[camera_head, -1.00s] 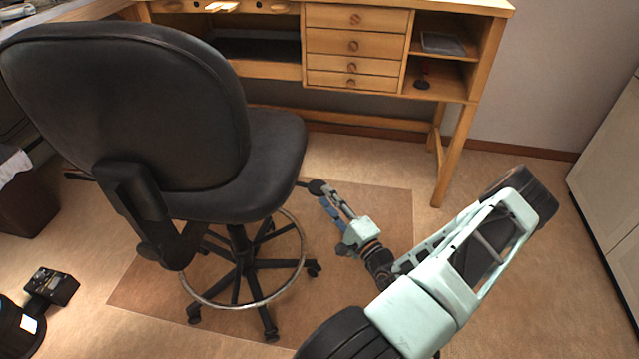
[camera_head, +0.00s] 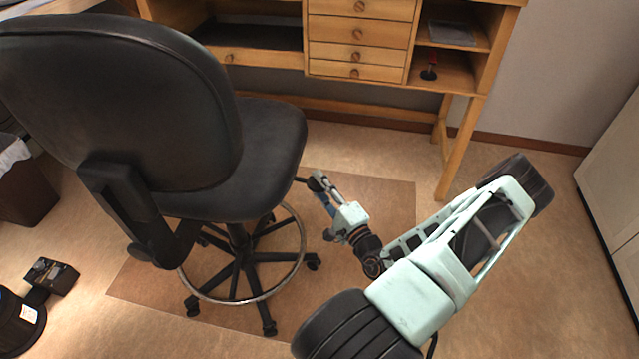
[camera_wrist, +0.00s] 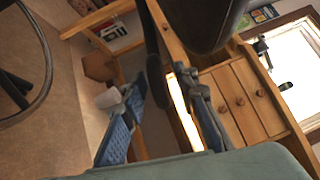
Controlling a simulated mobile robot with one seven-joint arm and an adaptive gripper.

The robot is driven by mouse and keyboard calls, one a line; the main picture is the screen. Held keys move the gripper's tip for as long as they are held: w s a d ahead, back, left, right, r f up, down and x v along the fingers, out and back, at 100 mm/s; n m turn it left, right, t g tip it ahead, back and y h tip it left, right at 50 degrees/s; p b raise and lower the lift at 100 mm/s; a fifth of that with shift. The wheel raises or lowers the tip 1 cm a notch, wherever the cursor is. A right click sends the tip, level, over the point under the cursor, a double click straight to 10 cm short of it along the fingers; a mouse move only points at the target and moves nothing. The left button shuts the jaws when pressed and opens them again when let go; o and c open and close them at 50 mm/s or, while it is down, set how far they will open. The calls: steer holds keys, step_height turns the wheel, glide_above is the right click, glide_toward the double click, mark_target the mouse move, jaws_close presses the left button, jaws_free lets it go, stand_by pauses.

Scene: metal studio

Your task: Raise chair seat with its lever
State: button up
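The black office chair (camera_head: 262,150) stands at the left in the head view, its seat above a footrest ring. Its dark lever (camera_head: 301,180) sticks out to the right from under the seat; its outer end is hidden at my gripper in the head view. My gripper (camera_head: 319,184) is at that outer end. In the wrist view the lever (camera_wrist: 152,45) runs down from the top, and its end lies between the two separated fingers of my gripper (camera_wrist: 165,105). The fingers are open, with gaps showing beside the lever. The seat (camera_wrist: 203,22) is at the top.
A wooden desk with drawers (camera_head: 360,52) stands behind the chair, one leg (camera_head: 460,150) right of my gripper. The footrest ring (camera_head: 290,275) and wheeled base are below. A pale cabinet (camera_head: 615,180) is at the far right. Floor between is clear.

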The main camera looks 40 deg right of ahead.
jaws_close()
steer(key=shift+r, duration=0.15)
step_height(320, 180, up, 3)
steer(key=n+p, duration=0.1)
steer(key=p, duration=0.5)
steer(key=shift+d+r+g+p, duration=0.1)
steer(key=shift+g+p, duration=0.3)
